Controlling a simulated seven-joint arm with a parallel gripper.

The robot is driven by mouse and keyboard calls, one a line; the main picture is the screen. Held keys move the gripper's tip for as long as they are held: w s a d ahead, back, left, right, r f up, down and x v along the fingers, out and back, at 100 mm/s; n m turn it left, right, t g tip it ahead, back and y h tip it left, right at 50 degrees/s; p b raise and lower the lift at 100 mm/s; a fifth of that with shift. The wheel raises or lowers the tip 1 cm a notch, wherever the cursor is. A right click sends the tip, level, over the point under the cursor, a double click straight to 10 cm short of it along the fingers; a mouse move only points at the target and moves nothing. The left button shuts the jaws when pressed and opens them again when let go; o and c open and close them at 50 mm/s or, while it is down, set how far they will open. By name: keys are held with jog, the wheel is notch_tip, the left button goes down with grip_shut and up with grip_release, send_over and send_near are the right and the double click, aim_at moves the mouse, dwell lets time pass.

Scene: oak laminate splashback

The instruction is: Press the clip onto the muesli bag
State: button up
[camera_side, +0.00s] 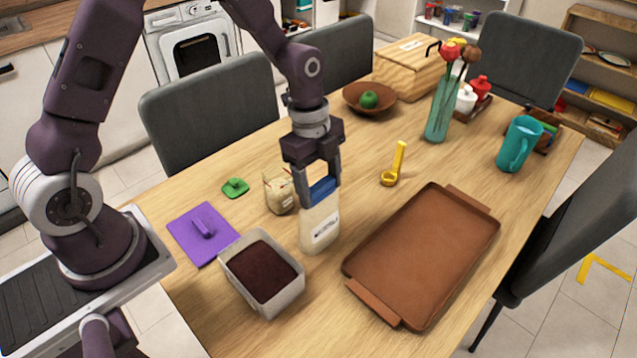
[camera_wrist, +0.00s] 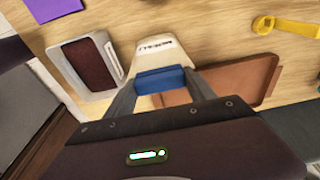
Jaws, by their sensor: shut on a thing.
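The muesli bag (camera_side: 319,228) is a cream pouch with a dark printed label, standing upright on the table between the grey container and the brown tray. The blue clip (camera_side: 322,189) is at the top of the bag. My gripper (camera_side: 319,190) points down with its two fingers on either side of the clip, shut on it. In the wrist view the blue clip (camera_wrist: 160,79) sits between the fingers, with the bag (camera_wrist: 160,50) just beyond it. The clip meets the bag's top edge; I cannot tell how far it is pushed on.
A grey container with dark contents (camera_side: 262,272) and a brown tray (camera_side: 425,255) flank the bag closely. A small beige bag (camera_side: 279,194) stands just behind left. A purple lid (camera_side: 203,234), green clip-like item (camera_side: 235,187) and yellow scoop (camera_side: 395,166) lie nearby.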

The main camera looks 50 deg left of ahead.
jog(key=shift+s+a+f, duration=0.15)
jog(key=shift+s+f, duration=0.05)
jog(key=shift+f, duration=0.45)
jog(key=o, duration=1.4)
jog(key=shift+o, duration=0.9)
jog(key=shift+w+r, duration=0.15)
jog(key=shift+r, duration=0.85)
jog(key=shift+w+r, duration=0.1)
jog(key=shift+r, duration=2.5)
grip_shut()
